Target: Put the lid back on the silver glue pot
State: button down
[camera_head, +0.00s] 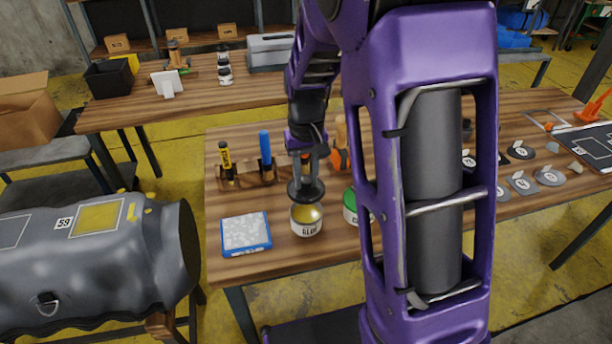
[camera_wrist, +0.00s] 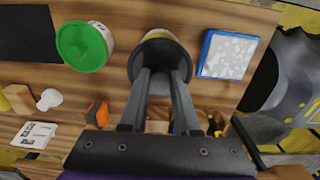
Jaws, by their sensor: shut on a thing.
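The glue pot (camera_head: 306,226) stands upright on the wooden table, with a white "GLUE" label and a yellowish top showing. My gripper (camera_head: 305,180) points down and is shut on a dark round lid (camera_head: 306,194), which it holds over the back part of the pot's top. In the wrist view my fingers (camera_wrist: 160,74) meet at the middle of the lid (camera_wrist: 184,62). The pot's pale rim and yellowish inside (camera_wrist: 160,35) show past the lid's edge, so the lid is off centre from this angle. The lid hides the rest of the pot.
A second pot with a green lid (camera_wrist: 82,46) stands close beside. A blue-edged tray of white bits (camera_head: 246,232) lies on the other side. A wooden rack (camera_head: 240,176) with yellow and blue tools is behind. Grey discs (camera_head: 520,183) lie at the right.

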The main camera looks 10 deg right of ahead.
jog(key=shift+f+b, duration=2.4)
jog(key=shift+f, duration=0.8)
jog(key=shift+f, duration=0.15)
jog(key=shift+c, duration=0.4)
grip_release()
dwell(0.4)
jog(key=shift+r+p, duration=2.9)
jog(key=shift+r, duration=0.65)
